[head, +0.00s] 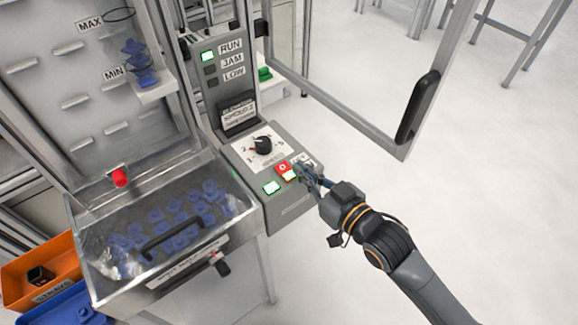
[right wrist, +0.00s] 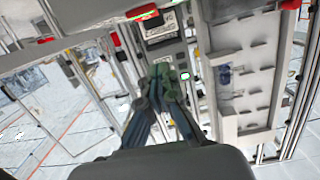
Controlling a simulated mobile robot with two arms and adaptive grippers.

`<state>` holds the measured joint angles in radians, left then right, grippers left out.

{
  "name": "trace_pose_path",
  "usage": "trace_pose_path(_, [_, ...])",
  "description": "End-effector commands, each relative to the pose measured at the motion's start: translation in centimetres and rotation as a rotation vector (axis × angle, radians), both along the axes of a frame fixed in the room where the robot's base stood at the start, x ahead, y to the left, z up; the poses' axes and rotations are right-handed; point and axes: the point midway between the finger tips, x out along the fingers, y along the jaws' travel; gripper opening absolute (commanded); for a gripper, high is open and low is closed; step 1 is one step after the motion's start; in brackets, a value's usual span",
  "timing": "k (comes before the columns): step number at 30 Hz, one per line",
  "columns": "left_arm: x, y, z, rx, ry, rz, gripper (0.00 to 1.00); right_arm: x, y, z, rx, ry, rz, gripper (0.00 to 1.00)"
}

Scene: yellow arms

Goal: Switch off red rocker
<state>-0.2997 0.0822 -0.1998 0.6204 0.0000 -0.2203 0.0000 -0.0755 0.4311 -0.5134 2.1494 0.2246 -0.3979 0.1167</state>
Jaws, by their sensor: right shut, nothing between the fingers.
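A small red control with a white mark (head: 282,168) sits on the sloping grey control panel (head: 292,211), below the black dial (head: 263,145). I take it for the red rocker; its tilt is too small to tell. My right gripper (head: 303,174) is shut and empty, with its fingertips close to the right of the red control. I cannot tell whether they touch it. The shut fingers also show in the right wrist view (right wrist: 163,82), where I cannot make out the rocker. My left gripper is not in view.
A lit pale button (head: 290,176) and a lit green-white button (head: 271,187) are beside the red control. A clear-walled bin of blue parts with a black handle (head: 172,238) stands left. An open door frame with a black handle (head: 417,107) stands right.

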Motion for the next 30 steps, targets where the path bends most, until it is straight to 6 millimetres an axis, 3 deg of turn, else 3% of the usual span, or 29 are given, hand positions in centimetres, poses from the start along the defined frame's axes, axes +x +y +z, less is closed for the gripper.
trace_pose_path(7, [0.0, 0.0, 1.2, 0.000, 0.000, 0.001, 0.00, 4.3, 3.1, -0.4, 0.001, 0.000, 0.000, 0.00])
trace_pose_path(9, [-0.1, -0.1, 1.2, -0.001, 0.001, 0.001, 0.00, 4.2, 3.0, -2.1, -0.003, 0.005, 0.000, 0.00])
trace_pose_path(16, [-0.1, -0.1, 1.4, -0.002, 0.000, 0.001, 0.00, 4.3, 3.2, -4.3, -0.001, 0.002, 0.000, 0.00])
trace_pose_path(30, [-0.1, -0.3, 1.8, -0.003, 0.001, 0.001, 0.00, 4.4, 3.2, -4.4, -0.004, 0.006, 0.000, 0.00])
